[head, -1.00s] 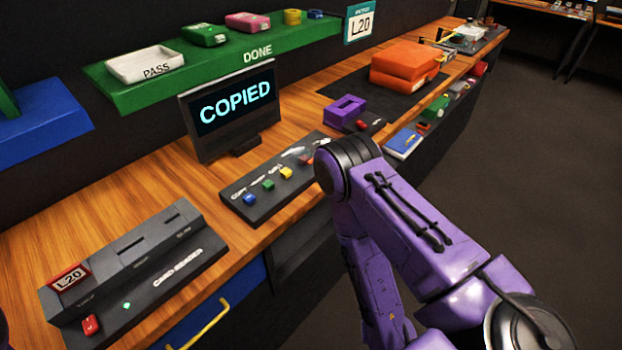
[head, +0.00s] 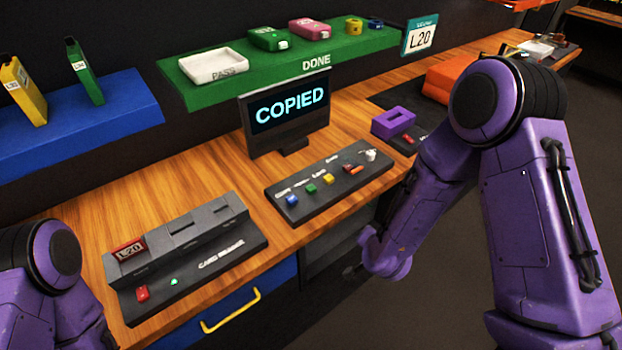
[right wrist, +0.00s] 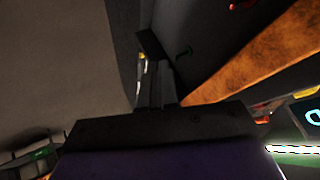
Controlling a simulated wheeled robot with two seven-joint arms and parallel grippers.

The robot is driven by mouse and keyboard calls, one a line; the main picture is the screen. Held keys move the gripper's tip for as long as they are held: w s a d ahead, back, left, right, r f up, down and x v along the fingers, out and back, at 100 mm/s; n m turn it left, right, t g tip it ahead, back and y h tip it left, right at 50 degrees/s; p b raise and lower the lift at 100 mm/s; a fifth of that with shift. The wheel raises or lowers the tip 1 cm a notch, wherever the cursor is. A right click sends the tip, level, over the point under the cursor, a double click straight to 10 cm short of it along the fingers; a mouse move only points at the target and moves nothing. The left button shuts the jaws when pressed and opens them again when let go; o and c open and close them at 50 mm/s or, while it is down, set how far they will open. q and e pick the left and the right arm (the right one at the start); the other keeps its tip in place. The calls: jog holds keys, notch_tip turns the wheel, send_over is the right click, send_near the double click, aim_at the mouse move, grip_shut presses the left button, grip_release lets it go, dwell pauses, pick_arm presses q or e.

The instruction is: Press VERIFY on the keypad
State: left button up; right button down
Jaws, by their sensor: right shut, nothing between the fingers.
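The keypad (head: 330,182) is a dark slanted panel on the wooden bench, with blue, green (head: 311,189), yellow and red-orange buttons in a row and a pale knob at its right end. Its small labels are too blurred to read surely. The monitor (head: 290,112) behind it reads COPIED. My right gripper (head: 352,272) is low in front of the bench edge, below and apart from the keypad. In the right wrist view its dark fingers (right wrist: 157,88) are together with nothing between them. My left arm shows at lower left, but its gripper is out of view.
A card reader (head: 190,255) with an L20 card stands on the bench left of the keypad. A green DONE shelf (head: 300,65) and a blue shelf (head: 80,122) hang behind. A purple block (head: 393,122) is to the right. A yellow drawer handle (head: 232,312) sticks out below.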

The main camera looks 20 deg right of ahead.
jog(key=w+a+r+m+y+p, duration=0.1)
jog(key=w+r+m, duration=0.1)
jog(key=w+r, duration=0.2)
jog(key=w+a+r+m+t+y, duration=0.1)
jog(key=w+a+r, duration=0.1)
jog(key=w+r, duration=0.2)
jog(key=w+a+r+m+y+p, duration=0.1)
jog(key=w+r, duration=0.3)
jog(key=r, duration=0.5)
jog(key=shift+a+r+m+p, duration=0.3)
jog(key=shift+a+m, duration=0.05)
jog(key=shift+m, duration=0.45)
notch_tip(320, 180, up, 3)
jog(key=w+a+m+y, duration=0.1)
jog(key=a, duration=0.1)
notch_tip(320, 180, up, 2)
jog(key=m+g+y, duration=0.1)
jog(key=m+y, duration=0.2)
jog(key=y, duration=0.1)
send_over(314, 189)
jog(key=shift+a, duration=0.15)
notch_tip(314, 189, down, 8)
jog(key=b, duration=0.8)
jog(key=shift+f, duration=0.1)
jog(key=shift+f+b, duration=0.35)
jog(key=shift+b, duration=0.05)
